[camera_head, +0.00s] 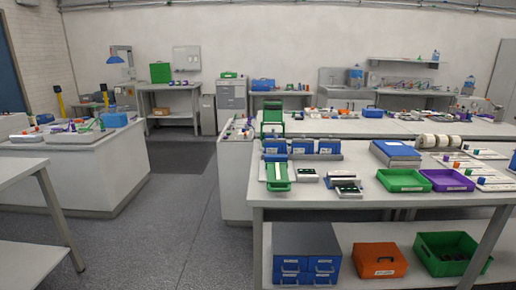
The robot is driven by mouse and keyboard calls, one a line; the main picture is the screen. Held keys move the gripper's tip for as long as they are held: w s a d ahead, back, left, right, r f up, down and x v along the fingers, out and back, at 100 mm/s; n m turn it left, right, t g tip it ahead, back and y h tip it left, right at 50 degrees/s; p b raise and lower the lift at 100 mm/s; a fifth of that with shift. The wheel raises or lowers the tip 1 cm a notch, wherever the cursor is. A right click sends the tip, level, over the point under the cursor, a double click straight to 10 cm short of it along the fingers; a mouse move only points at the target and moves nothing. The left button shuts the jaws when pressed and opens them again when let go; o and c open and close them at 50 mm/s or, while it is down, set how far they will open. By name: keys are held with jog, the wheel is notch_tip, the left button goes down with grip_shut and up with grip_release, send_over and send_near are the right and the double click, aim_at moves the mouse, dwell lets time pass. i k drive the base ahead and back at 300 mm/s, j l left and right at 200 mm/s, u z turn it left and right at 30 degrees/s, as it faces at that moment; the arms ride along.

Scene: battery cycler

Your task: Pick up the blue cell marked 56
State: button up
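Three blue block-like items stand in a row near the left end of the right-hand bench: a left one (274,147), a middle one (302,147) and a right one (329,147). They may be cells, but each is too small for a number to be read. I cannot tell which blue thing, if any, is marked 56. A green-framed fixture (278,176) lies in front of the left one, and another green frame (272,116) stands behind it. My gripper is not in view.
The bench (330,205) also holds a blue-topped box (396,153), a green tray (403,181) and a purple tray (447,180). Blue drawers (306,252), an orange case (379,260) and a green crate (450,253) sit on its lower shelf. Open floor (180,225) lies to the left.

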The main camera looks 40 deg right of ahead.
aim_at(270, 147)
jog(key=i, duration=2.4)
